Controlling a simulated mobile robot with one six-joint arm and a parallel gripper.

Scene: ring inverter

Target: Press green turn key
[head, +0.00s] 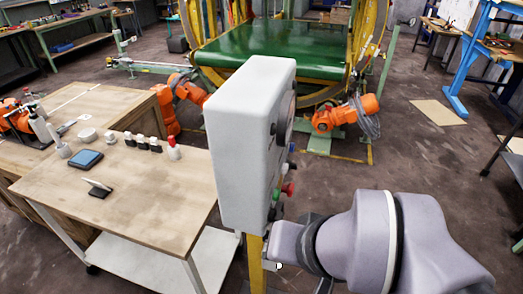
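A white control box (240,145) stands upright in the middle on a yellow post (256,262). Its control face points right and is seen almost edge-on. A small green control (276,194) sticks out low on that face, partly behind a red knob (288,188). Whether the green one is a turn key is too small to tell. My gripper (285,243) is at the end of my grey-violet arm, below and near these controls. It seems apart from the green control. Its fingers cannot be made out, so open or shut is unclear.
Other small knobs, one blue (291,164), stick out above the red one. A wooden-topped table (150,215) with small items stands left of the box. Orange robot arms and a green platform (265,50) are behind. Floor at the right is mostly clear.

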